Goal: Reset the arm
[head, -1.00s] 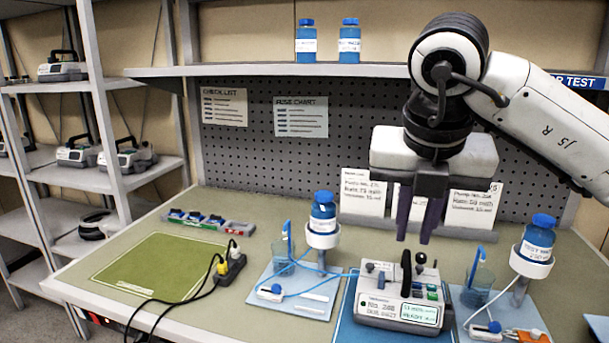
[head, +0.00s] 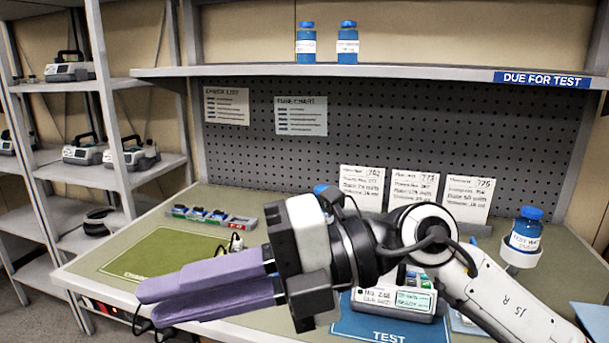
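My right gripper (head: 212,288) is in the front centre of the head view, low and close to the camera. Its two purple fingers point left, lie nearly side by side with a narrow gap, and hold nothing that I can see. My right arm comes in from the lower right and hides much of the bench. An infusion pump (head: 398,300) with a lit display stands on the blue test mat (head: 372,326), partly hidden behind my arm. My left gripper does not show.
A blue-capped bottle (head: 526,232) sits in a holder at the right. A green mat (head: 150,252) and a tray of small parts (head: 210,217) lie at the left of the bench. Shelves with several pumps (head: 132,153) stand at the left. Cards (head: 414,192) lean at the back.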

